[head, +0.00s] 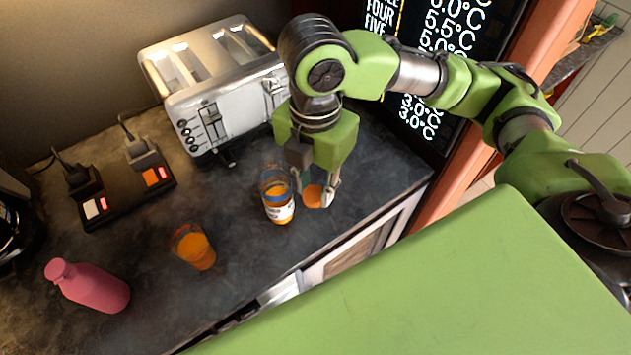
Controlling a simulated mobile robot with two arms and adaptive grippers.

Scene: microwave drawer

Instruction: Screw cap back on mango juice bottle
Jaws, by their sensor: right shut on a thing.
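The juice bottle (280,213) stands upright on the dark counter, with orange juice and a white and blue label; its top is open. My right gripper (314,196) comes down from above, just right of the bottle. It is shut on a round orange cap (312,197), held between its fingertips beside the bottle and apart from its mouth. How high the cap is above the counter is hard to tell. My left gripper is not in view.
A glass of orange juice (195,250) stands left of the bottle, and a pink bottle (90,287) further left. A silver toaster (222,112) is behind, with a power strip (124,192) to its left. The counter's front edge (300,265) is close to the bottle.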

